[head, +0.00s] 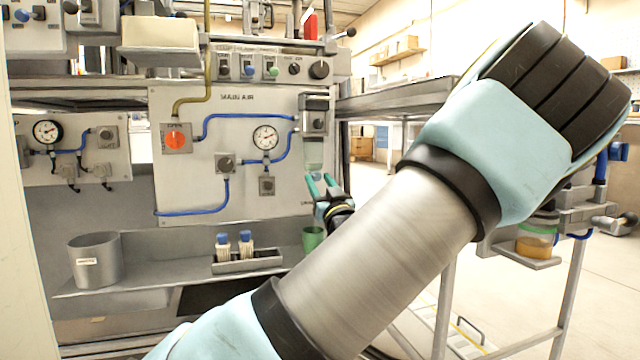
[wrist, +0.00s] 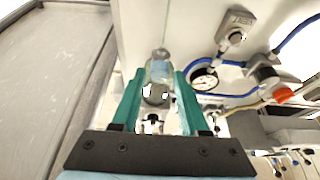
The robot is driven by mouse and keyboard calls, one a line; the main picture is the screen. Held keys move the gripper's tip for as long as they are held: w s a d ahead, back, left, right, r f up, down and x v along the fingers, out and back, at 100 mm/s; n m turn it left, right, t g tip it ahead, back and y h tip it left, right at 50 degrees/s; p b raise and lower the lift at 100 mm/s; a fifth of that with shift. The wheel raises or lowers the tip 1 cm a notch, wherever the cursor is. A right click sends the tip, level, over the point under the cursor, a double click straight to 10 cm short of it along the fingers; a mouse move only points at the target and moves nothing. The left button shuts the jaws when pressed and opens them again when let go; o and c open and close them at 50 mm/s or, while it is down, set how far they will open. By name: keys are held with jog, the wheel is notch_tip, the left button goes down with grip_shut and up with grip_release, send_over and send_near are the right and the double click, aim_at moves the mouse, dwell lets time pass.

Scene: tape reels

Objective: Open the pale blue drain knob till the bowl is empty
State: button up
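The clear filter bowl (head: 313,155) hangs under its dark head at the right edge of the "MAIN AIR" panel. A small pale blue part (head: 316,177), which looks like the drain knob, is just below it. My gripper (head: 319,178) is right below the bowl with its teal fingers pointing up, one on each side of this part. In the wrist view a pale blue patch (wrist: 160,70) shows between the two spread fingers, with gaps on both sides. I cannot tell how far the knob is turned or how much liquid is in the bowl.
A green cup (head: 313,238) stands on the shelf below my gripper. A rack with blue-capped bottles (head: 246,262) and a grey metal pot (head: 95,262) are further left. The panel carries a gauge (head: 265,137), blue hoses and an orange knob (head: 175,138).

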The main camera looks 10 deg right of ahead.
grip_shut()
jog(key=shift+p, duration=0.3)
jog(key=shift+r+m+h+p, duration=0.2)
jog(key=shift+m+h+p, duration=0.2)
jog(key=shift+m+p, duration=0.45)
jog(key=shift+f+m, duration=0.2)
jog(key=shift+m, duration=0.15)
jog(key=shift+o, duration=1.6)
grip_release()
